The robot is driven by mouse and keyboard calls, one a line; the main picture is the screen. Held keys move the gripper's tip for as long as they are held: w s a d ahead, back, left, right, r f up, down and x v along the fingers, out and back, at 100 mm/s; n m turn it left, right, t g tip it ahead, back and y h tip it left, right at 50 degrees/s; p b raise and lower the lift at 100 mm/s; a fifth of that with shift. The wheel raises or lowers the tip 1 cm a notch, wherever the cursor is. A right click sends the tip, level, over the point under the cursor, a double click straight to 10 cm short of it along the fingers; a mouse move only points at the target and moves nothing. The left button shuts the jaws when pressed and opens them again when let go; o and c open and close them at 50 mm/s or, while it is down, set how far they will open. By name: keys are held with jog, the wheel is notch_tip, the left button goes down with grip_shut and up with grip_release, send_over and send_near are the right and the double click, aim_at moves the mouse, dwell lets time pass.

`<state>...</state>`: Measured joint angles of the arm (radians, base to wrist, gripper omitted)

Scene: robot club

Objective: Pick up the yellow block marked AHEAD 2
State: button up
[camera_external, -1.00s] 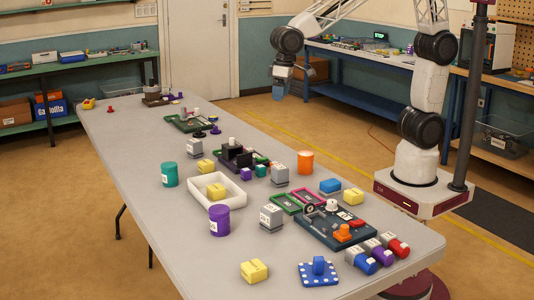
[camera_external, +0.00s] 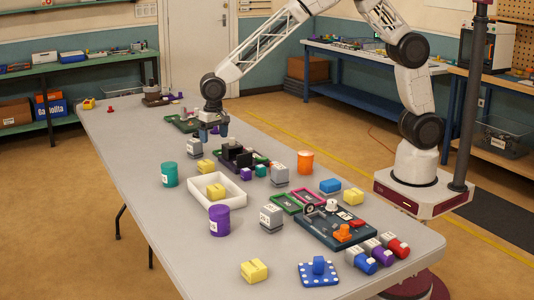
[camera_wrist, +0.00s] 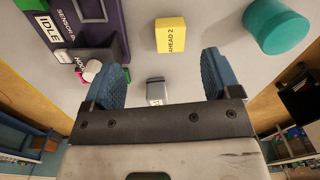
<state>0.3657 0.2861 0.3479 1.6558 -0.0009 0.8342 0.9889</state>
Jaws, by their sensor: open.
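The yellow block marked AHEAD 2 (camera_wrist: 170,35) lies on the table ahead of my gripper in the wrist view, its label readable. In the external view it appears to be the yellow block (camera_external: 206,166) between the teal cylinder and the dark board. My gripper (camera_external: 214,133) hangs above the table, beyond this block. In the wrist view my gripper (camera_wrist: 166,72) has its two blue fingers wide apart with nothing between them. The block is beyond the fingertips, untouched.
A grey block (camera_wrist: 156,92) lies below, between the fingers in view. The teal cylinder (camera_wrist: 275,27) stands right of the yellow block, and the dark board (camera_wrist: 95,20) lies left. Other yellow blocks are in the white tray (camera_external: 237,204), at the front (camera_external: 254,270) and right (camera_external: 353,196).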

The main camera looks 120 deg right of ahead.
jog(key=m, duration=0.1)
send_over(206, 162)
jog(key=f, duration=0.4)
jog(key=shift+w+a+f, duration=0.15)
jog(key=shift+w+f, duration=0.05)
jog(key=shift+f, duration=0.2)
jog(key=shift+f, duration=1.3)
jog(key=shift+s+f, duration=0.1)
jog(key=shift+f, duration=2.5)
jog(key=c, duration=1)
